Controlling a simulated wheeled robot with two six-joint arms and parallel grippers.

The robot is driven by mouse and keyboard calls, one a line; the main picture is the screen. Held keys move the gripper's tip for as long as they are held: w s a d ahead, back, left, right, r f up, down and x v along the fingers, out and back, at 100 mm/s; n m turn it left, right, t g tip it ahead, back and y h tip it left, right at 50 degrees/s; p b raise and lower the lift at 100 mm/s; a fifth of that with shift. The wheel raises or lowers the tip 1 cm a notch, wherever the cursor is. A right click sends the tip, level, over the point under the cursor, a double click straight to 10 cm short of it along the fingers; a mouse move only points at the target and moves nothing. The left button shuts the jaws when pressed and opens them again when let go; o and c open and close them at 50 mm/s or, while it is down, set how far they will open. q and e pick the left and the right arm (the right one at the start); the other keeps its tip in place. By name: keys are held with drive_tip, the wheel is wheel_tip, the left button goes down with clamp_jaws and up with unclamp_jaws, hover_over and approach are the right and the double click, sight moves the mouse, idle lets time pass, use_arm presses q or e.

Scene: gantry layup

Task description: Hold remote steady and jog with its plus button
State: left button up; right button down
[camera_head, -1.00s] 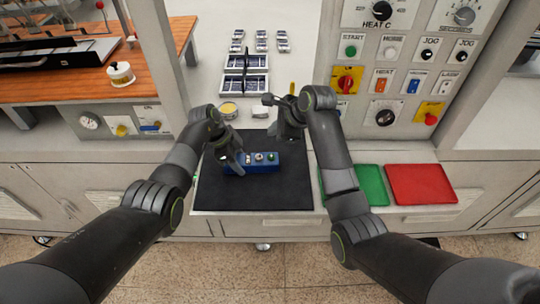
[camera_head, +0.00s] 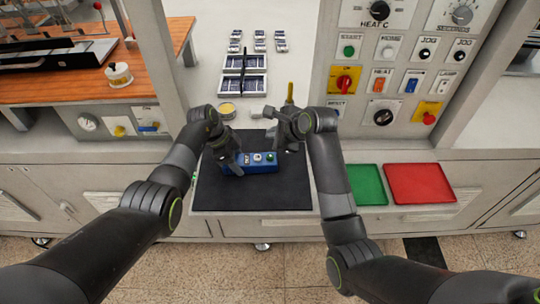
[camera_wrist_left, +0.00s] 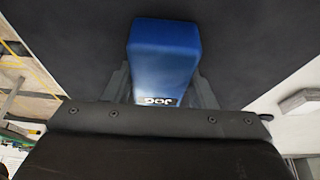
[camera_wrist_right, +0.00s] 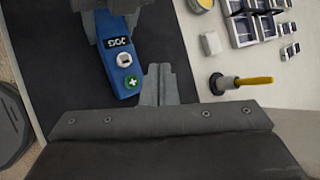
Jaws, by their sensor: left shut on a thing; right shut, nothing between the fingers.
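The blue remote (camera_head: 262,168) lies on the black mat (camera_head: 250,196), with a JOG label and buttons on top. My left gripper (camera_head: 232,164) is shut on its left end; the left wrist view shows the blue body (camera_wrist_left: 162,62) between the fingers. In the head view, the right gripper (camera_head: 292,149) is right of the remote, apart from the plus button (camera_head: 271,157).
A yellow-handled tool (camera_wrist_right: 252,82) stands behind the mat near my right gripper. A yellow round tin (camera_head: 227,110) and trays of dark parts (camera_head: 244,85) lie farther back. A green tray (camera_head: 367,185) and a red tray (camera_head: 420,184) are at the right, below the control panel (camera_head: 400,60).

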drive_tip(key=shift+f, duration=3.2)
drive_tip(key=shift+f, duration=0.1)
drive_tip(key=shift+f, duration=0.3)
drive_tip(key=shift+f, duration=0.55)
drive_tip(key=shift+r, duration=0.95)
wheel_tip(320, 180, up, 5)
idle(0.6)
